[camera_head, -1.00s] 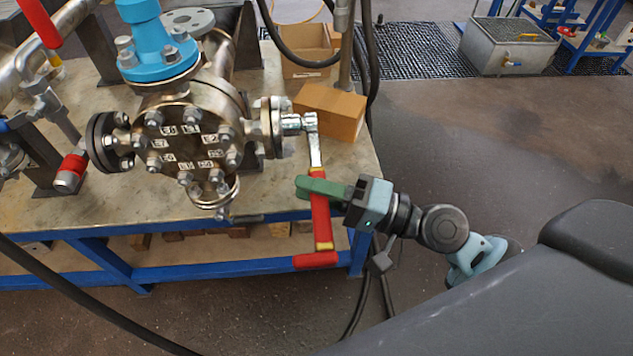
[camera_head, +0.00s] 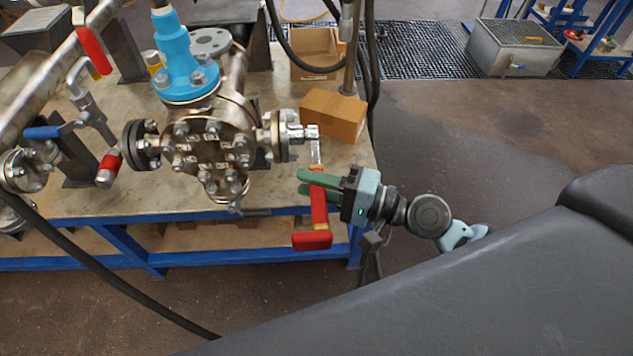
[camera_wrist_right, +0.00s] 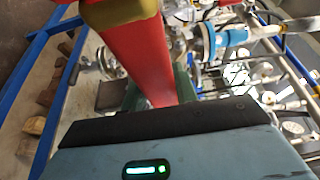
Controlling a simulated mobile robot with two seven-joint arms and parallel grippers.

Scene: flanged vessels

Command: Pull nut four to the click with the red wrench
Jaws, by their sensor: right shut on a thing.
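The red wrench (camera_head: 319,205) hangs down at the right of the flanged vessel (camera_head: 207,150). Its silver head (camera_head: 303,133) is at the vessel's right side flange (camera_head: 277,135); whether it is seated on a nut cannot be made out. My right gripper (camera_head: 318,184), with green fingers, is shut on the red handle, which also fills the middle of the right wrist view (camera_wrist_right: 145,60). The vessel's front cover has a ring of nuts with small white number tags, too small to read now. My left gripper is not in view.
A cardboard box (camera_head: 333,115) stands on the bench just behind the wrench head. Blue and red-handled valves and pipes crowd the left. A black hose (camera_head: 100,285) crosses the lower left. The floor right of the bench (camera_head: 480,150) is clear.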

